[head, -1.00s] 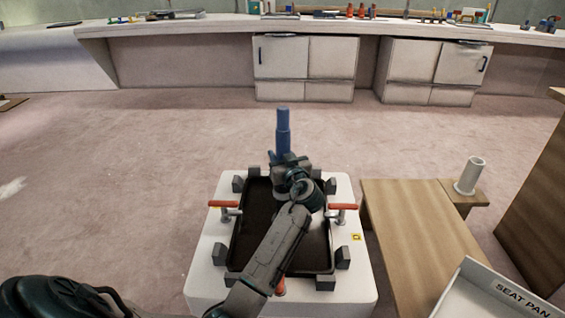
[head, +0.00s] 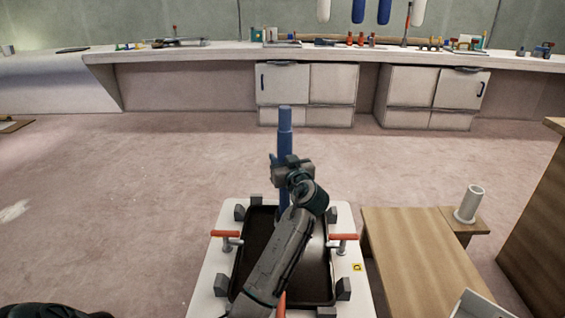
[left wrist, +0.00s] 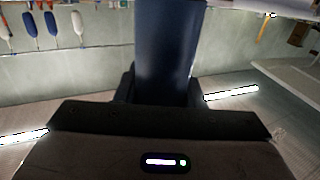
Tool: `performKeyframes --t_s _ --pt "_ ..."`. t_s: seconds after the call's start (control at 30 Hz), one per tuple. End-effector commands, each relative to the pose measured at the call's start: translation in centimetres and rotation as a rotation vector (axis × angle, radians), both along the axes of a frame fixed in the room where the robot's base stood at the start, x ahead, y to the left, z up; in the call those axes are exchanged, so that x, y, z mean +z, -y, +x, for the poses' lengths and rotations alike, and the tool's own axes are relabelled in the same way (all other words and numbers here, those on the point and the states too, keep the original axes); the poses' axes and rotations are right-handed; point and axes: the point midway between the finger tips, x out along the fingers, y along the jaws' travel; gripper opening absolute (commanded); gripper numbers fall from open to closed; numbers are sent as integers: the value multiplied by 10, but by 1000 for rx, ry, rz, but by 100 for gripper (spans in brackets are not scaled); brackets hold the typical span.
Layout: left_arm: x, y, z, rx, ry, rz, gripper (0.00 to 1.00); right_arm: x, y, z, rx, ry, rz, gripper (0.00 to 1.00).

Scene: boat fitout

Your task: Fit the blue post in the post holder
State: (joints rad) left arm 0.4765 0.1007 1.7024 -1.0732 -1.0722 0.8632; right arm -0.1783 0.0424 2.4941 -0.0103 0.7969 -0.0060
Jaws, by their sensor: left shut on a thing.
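The blue post (head: 285,140) stands upright in my left gripper (head: 287,172), above the dark tray on the white stand. The jaws are shut around its middle, and a short length shows below them. In the left wrist view, the blue post (left wrist: 168,50) rises between the fingers and fills the middle of the picture. The post holder looks to be the upright pale tube (head: 469,203) with a wider foot on a wooden block at the right. It is well apart from the post. My right gripper is not in view.
The dark tray (head: 257,250) sits on a white stand (head: 207,285) with grey corner blocks and red-handled clamps. A wooden bench top (head: 415,250) lies right of it. A tall wooden panel (head: 540,200) stands at the far right. The floor beyond is open.

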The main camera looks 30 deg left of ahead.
Motion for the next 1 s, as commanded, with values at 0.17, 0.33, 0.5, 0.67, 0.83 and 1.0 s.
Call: performKeyframes --t_s 0.17,0.33,0.5,0.67,0.83,1.0 --pt "2 0 0 0 3 2 0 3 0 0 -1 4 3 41" --pt "8 0 0 0 3 1 0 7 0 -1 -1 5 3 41" --pt "17 0 0 0 3 2 0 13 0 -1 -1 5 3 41" --pt "25 0 0 0 3 2 0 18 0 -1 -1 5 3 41" --pt "33 0 0 0 3 2 0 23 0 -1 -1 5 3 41" --pt "41 0 0 -1 3 1 0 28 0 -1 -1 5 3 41"
